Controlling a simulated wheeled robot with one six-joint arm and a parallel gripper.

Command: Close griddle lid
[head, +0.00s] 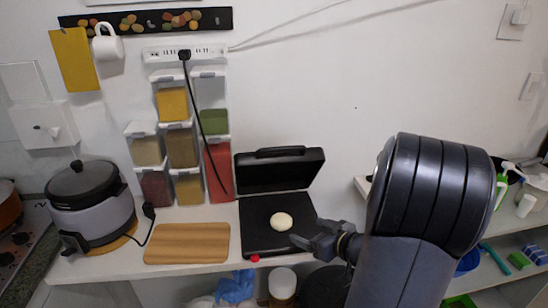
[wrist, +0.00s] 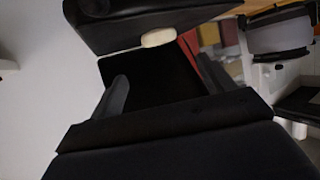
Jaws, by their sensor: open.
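The black griddle stands open on the white counter in the head view. Its lid (head: 279,170) is raised and leans back near the wall, with a handle along its top edge. Its base (head: 262,212) lies flat, and a round pale piece of dough (head: 281,222) sits on it. The dough also shows in the wrist view (wrist: 158,37), partly cut off by a dark slab. My gripper (head: 308,243) is open and empty, at the front right of the base and well below the lid. Whether it touches the base cannot be told.
A wooden board (head: 187,243) and a rice cooker (head: 90,205) stand to the left. Spice dispensers (head: 181,148) are stacked behind, left of the lid. A black cord (head: 197,115) hangs from the power strip (head: 165,54) past them. A red knob (head: 255,258) is at the griddle's front.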

